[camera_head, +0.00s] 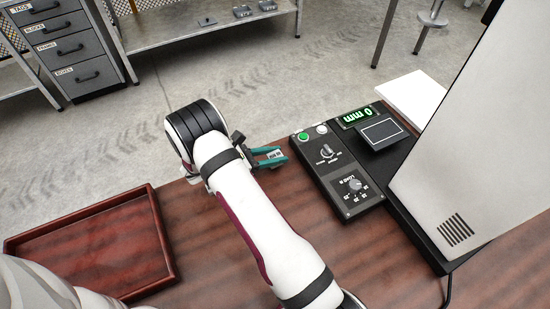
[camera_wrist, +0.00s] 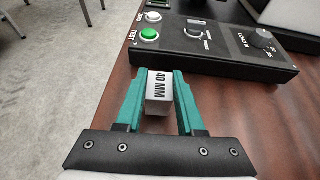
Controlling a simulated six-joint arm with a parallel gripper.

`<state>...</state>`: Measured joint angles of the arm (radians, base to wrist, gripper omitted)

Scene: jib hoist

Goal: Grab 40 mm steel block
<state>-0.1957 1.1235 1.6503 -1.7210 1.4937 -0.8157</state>
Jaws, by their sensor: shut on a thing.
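In the wrist view, the steel block (camera_wrist: 159,88), pale grey and marked "40 MM", sits between the teal fingers of my gripper (camera_wrist: 159,86). The fingers are shut on its two sides. The head view shows my gripper (camera_head: 275,156) over the table's far edge area, left of the control box, with the small grey block (camera_head: 274,156) between its fingers. I cannot tell whether the block touches the table.
A black control box (camera_head: 331,173) with buttons and knobs stands just right of my gripper, beside a tall light-grey machine (camera_head: 478,130). A reddish wooden tray (camera_head: 157,250) lies at the left. Drawers (camera_head: 66,45) and a shelf stand beyond the table.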

